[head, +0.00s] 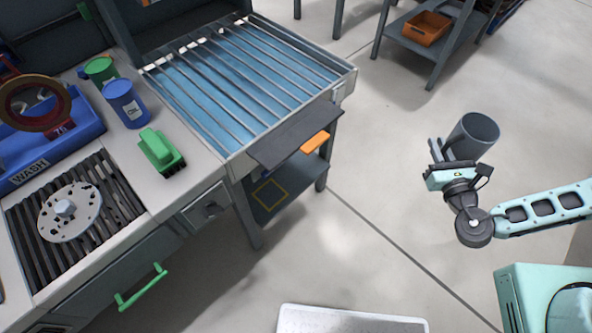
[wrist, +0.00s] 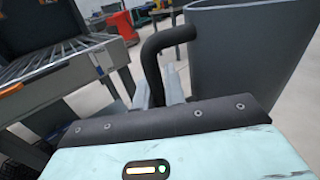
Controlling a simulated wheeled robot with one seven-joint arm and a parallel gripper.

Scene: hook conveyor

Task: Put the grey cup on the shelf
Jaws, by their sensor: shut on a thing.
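The grey cup (head: 476,136) is held in the air by my gripper (head: 443,152), out over the open floor at the right of the head view. In the wrist view, the cup (wrist: 250,60) fills the upper right, and its dark curved handle (wrist: 152,50) runs down between the fingers (wrist: 158,92). My gripper is shut on the handle. The cup looks slightly tilted, and its inside is partly visible. The low dark shelf (head: 296,186) is under the slatted blue table, left of my gripper. A yellow square outline (head: 270,194) marks it.
The slatted blue table (head: 235,80) has a dark flap (head: 292,135) overhanging the shelf's front. Open floor lies between shelf and gripper.

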